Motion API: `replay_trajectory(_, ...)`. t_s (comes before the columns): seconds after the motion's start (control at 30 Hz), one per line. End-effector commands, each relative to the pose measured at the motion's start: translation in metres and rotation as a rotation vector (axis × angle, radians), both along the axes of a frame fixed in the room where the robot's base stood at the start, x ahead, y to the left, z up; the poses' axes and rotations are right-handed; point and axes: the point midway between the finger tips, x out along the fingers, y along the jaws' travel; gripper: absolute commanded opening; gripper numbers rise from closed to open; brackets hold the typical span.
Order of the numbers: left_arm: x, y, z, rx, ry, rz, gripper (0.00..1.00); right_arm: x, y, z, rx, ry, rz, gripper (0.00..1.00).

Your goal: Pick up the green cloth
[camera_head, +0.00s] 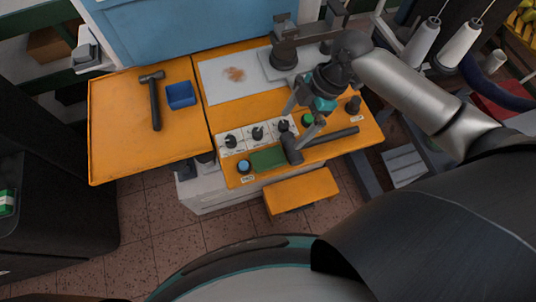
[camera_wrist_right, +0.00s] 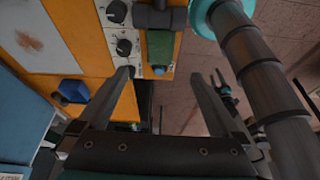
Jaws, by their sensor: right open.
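The green cloth (camera_head: 268,158) lies flat near the front edge of the orange table, just in front of a white knob panel. A hammer (camera_head: 330,136) lies to its right, with its head at the cloth's right end. My right gripper (camera_head: 292,131) is open and empty above the panel and hammer head. In the right wrist view the cloth (camera_wrist_right: 160,47) shows beyond the gap between the open fingers (camera_wrist_right: 162,74), beside the hammer head (camera_wrist_right: 158,19). I cannot see my left gripper.
A blue button (camera_head: 243,166) is left of the cloth. Black knobs (camera_head: 257,132) and a green button (camera_head: 307,119) are close behind.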

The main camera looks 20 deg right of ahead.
Motion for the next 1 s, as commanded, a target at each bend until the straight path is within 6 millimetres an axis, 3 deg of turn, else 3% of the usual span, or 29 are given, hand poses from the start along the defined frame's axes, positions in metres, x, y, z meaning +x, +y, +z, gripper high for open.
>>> replay_trajectory(0.17,0.0,0.001,0.0,0.001,0.001,-0.001,0.5,0.002,-0.002,-0.002,0.008,0.002,0.04,1.0)
replay_trajectory(0.53,0.0,0.002,-0.004,0.002,0.001,-0.001,0.5,0.001,0.028,-0.07,0.009,0.003,0.037,1.0)
replay_trajectory(1.0,0.0,0.002,-0.005,0.003,0.0,-0.001,0.5,0.001,0.049,-0.11,0.009,0.002,0.037,1.0)
